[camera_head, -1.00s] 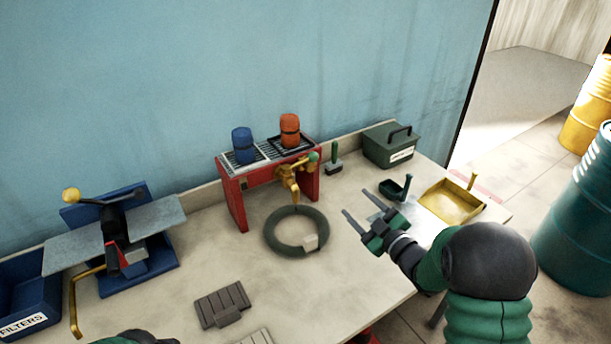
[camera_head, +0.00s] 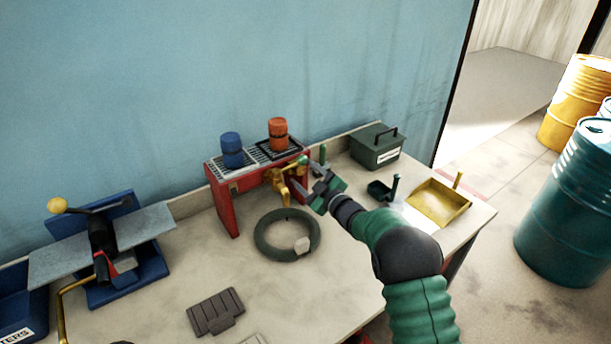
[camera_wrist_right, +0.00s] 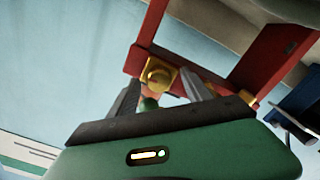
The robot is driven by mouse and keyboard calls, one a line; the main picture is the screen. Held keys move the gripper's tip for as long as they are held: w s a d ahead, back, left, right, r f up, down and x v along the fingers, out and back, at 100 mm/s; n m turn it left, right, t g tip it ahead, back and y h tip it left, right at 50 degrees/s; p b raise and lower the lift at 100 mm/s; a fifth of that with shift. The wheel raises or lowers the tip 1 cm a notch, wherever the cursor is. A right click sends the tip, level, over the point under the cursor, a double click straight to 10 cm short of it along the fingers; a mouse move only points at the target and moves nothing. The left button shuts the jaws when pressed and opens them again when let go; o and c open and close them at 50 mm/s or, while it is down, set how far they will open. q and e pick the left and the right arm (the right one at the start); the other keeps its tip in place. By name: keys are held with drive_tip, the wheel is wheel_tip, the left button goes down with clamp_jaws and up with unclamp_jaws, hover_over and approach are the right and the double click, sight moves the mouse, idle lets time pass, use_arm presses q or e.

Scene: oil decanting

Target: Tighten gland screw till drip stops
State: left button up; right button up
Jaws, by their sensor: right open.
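The brass tap (camera_head: 272,177) is fixed to the front of the red stand (camera_head: 225,208) and also shows in the right wrist view (camera_wrist_right: 158,74). A green knob (camera_head: 303,160) sits at its right end. My right gripper (camera_head: 304,177) is open just right of the tap, its fingers pointing at it. In the right wrist view the two fingers (camera_wrist_right: 163,80) stand apart, with a green rounded part (camera_wrist_right: 148,103) between them, not visibly gripped. I cannot single out the gland screw or see a drip. My left gripper is not in view.
A dark ring (camera_head: 268,250) with a pale block lies below the tap. Blue (camera_head: 232,152) and orange (camera_head: 278,140) canisters stand on top of the stand. A green box (camera_head: 375,155), a yellow pan (camera_head: 425,203) and a small green-handled tool (camera_head: 321,165) are to the right.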

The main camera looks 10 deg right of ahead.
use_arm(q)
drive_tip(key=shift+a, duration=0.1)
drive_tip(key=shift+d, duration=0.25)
use_arm(e)
drive_tip(key=shift+d, duration=0.2)
drive_tip(key=c, duration=0.7)
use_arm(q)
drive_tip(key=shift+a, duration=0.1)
use_arm(e)
clamp_jaws()
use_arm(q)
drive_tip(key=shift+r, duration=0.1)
use_arm(e)
drive_tip(key=shift+m, duration=0.4)
use_arm(q)
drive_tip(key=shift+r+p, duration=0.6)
drive_tip(key=shift+p, duration=0.05)
use_arm(e)
drive_tip(key=m, duration=0.5)
drive_tip(key=shift+s, duration=0.1)
use_arm(q)
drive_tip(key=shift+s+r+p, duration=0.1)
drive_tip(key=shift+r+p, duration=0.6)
drive_tip(key=shift+p, duration=0.05)
use_arm(e)
drive_tip(key=m, duration=0.6)
drive_tip(key=shift+a, duration=0.1)
